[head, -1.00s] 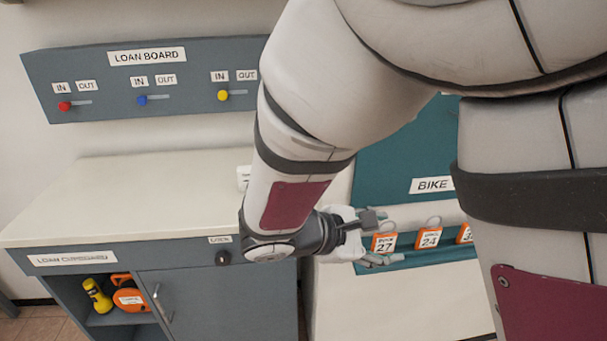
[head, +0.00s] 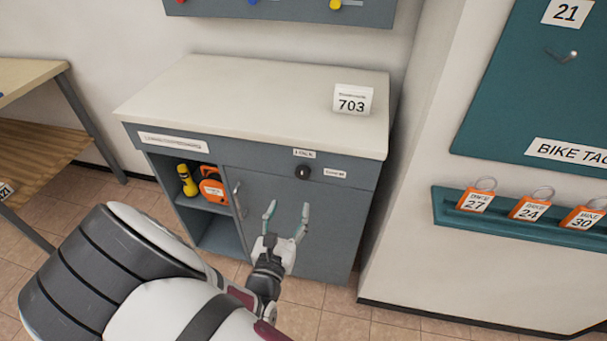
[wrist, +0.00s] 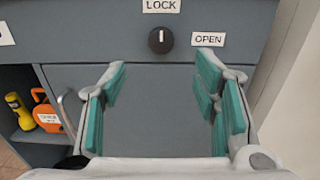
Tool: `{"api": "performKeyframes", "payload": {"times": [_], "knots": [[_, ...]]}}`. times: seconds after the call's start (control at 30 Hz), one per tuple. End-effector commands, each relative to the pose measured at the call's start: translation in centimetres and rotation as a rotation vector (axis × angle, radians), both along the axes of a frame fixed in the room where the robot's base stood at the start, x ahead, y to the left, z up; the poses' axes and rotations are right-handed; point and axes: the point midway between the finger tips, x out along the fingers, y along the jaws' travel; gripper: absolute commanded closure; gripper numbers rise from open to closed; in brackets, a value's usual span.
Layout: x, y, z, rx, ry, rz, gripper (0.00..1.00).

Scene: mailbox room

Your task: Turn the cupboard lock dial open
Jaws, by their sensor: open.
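The lock dial (head: 303,172) is a small black round knob on the upper front of the grey loan cupboard (head: 310,225). In the wrist view the dial (wrist: 160,40) has a white mark pointing straight up at the LOCK label (wrist: 161,5). The OPEN label (wrist: 208,39) is to its right. My gripper (head: 287,212) is open and empty in front of the cupboard door, below the dial. In the wrist view its teal-padded fingers (wrist: 163,88) are spread wide, with the dial ahead, above and between them, not touching.
The door has a vertical handle (head: 240,200) at its left. An open shelf holds a yellow torch (head: 187,180) and an orange case (head: 211,186). A card reading 703 (head: 352,101) stands on the cupboard top.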

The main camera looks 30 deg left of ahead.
Motion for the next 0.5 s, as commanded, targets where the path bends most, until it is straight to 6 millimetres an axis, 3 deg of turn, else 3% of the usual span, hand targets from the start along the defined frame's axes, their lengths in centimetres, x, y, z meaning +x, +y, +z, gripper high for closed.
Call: {"api": "performKeyframes", "payload": {"times": [0.5], "knots": [[9.6, 2.1, -0.1, 0.004, 0.0, -0.006, 0.45]]}}
